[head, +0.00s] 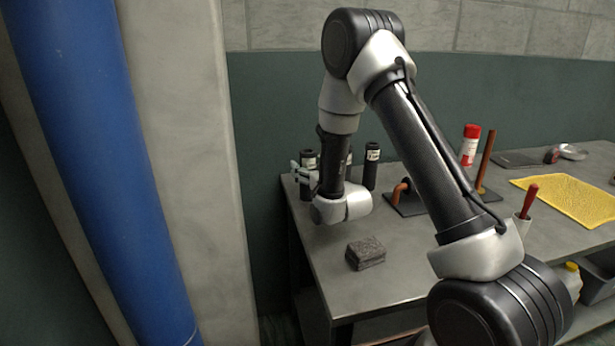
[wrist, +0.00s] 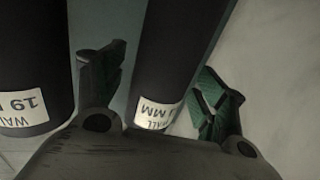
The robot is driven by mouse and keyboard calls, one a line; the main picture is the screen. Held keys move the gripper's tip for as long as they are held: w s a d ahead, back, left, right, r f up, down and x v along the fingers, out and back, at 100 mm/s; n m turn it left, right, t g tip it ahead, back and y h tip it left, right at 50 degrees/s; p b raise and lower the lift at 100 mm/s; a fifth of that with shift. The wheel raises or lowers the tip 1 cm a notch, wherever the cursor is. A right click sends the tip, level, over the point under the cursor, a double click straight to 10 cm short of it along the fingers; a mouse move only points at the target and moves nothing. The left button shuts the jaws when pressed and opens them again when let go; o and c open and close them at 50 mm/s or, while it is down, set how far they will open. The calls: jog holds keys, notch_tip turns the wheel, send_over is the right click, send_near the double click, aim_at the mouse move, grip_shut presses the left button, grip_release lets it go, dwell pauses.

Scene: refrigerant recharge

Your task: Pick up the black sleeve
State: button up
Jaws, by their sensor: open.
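Several black sleeves with white labels stand upright at the far left of the bench: a left one (head: 309,160) by my gripper (head: 299,172), a right one (head: 371,168), and one between them partly hidden behind my arm. In the wrist view, my gripper (wrist: 160,88) is open, with one finger on each side of a black sleeve (wrist: 172,50) whose label reads partly "MM". I cannot tell if the fingers touch it. Another black sleeve (wrist: 33,60), its label showing "19", stands outside the left finger.
On the grey bench (head: 330,262) are a dark block (head: 366,252), a copper elbow pipe (head: 400,192) on a dark plate, a red-capped can (head: 469,146), a copper rod (head: 486,160), a red-handled tool (head: 529,200) and a yellow mat (head: 568,199). A blue pipe (head: 95,150) stands left.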

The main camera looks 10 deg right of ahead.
jog(key=shift+w, duration=0.15)
jog(key=shift+c, duration=0.3)
jog(key=c, duration=1.1)
jog(key=shift+o, duration=0.2)
jog(key=shift+r, duration=0.1)
